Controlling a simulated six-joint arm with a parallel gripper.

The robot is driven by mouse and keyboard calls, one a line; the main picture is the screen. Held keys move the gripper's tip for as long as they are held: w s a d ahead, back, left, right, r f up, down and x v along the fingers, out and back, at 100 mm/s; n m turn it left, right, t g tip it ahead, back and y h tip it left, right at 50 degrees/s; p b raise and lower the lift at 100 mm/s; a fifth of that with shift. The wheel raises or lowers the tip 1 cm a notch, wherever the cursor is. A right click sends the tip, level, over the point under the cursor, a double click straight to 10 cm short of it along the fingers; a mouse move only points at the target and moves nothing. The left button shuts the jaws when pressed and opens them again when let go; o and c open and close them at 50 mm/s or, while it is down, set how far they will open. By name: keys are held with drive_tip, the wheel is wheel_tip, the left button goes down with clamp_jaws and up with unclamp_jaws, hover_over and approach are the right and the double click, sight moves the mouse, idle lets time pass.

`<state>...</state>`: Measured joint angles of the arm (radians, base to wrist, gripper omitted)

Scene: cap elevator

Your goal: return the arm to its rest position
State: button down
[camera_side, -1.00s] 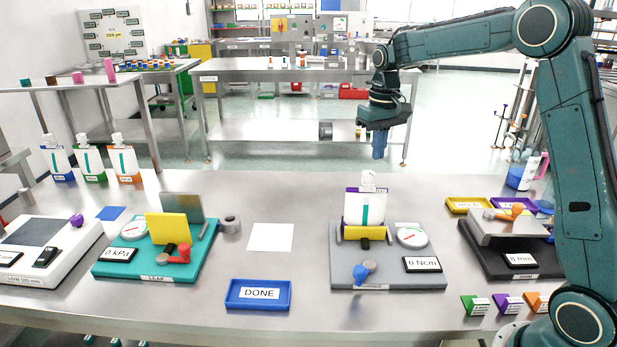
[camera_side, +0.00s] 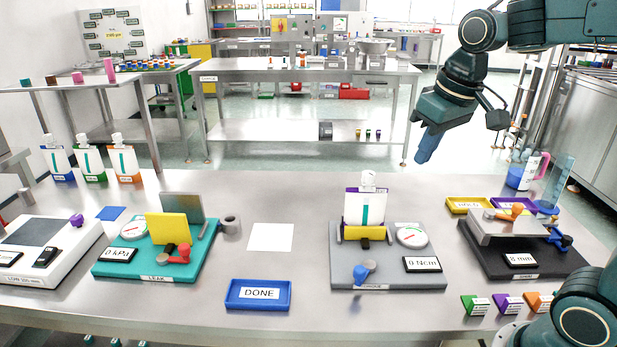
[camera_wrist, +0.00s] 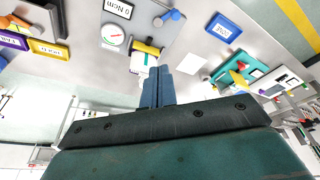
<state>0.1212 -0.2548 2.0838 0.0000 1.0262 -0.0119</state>
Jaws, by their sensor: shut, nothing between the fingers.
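My gripper (camera_side: 428,146) hangs in the air above the far edge of the bench, up and to the right of the torque station. Its blue fingers are together with nothing between them, and point down and slightly left. In the wrist view the shut fingers (camera_wrist: 157,86) show at the middle, with the bench beyond. The arm is folded back toward the upper right of the side view, clear of every object.
A white pouch (camera_side: 353,207) stands upright in the grey torque station (camera_side: 388,275). The teal leak station (camera_side: 140,268), blue DONE tray (camera_side: 231,300) and dark station (camera_side: 500,262) are on the bench. Three capped pouches (camera_side: 90,163) stand at left. The air around my gripper is free.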

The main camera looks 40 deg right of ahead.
drive_tip(key=s+a+f+n+t, duration=0.1)
drive_tip(key=s+a+f+t, duration=0.1)
drive_tip(key=s, duration=1)
drive_tip(key=shift+a+f, duration=0.7)
drive_tip(key=shift+a, duration=0.15)
drive_tip(key=c, duration=1.2)
unclamp_jaws()
drive_tip(key=shift+w+r, duration=0.1)
drive_tip(key=shift+o, duration=0.2)
drive_tip(key=shift+w+d+r, duration=0.1)
drive_tip(key=shift+w+r, duration=0.25)
drive_tip(key=shift+w, duration=0.1)
drive_tip(key=w+d+m+g, duration=0.15)
drive_tip(key=w+d, duration=0.25)
drive_tip(key=w, duration=0.7)
drive_tip(key=w+d+m+g, duration=0.15)
drive_tip(key=w+d, duration=0.35)
drive_tip(key=w, duration=0.7)
drive_tip(key=w+d+f, duration=0.1)
drive_tip(key=w, duration=0.1)
drive_tip(key=w+d+f+g, duration=0.1)
drive_tip(key=w+d+f, duration=0.1)
drive_tip(key=w+d+f+g, duration=0.1)
drive_tip(key=w+d, duration=0.1)
drive_tip(key=shift+w+f, duration=0.1)
drive_tip(key=shift+f, duration=0.1)
drive_tip(key=shift+w+d+f, duration=0.2)
drive_tip(key=shift+w+f, duration=0.1)
drive_tip(key=shift+f, duration=0.05)
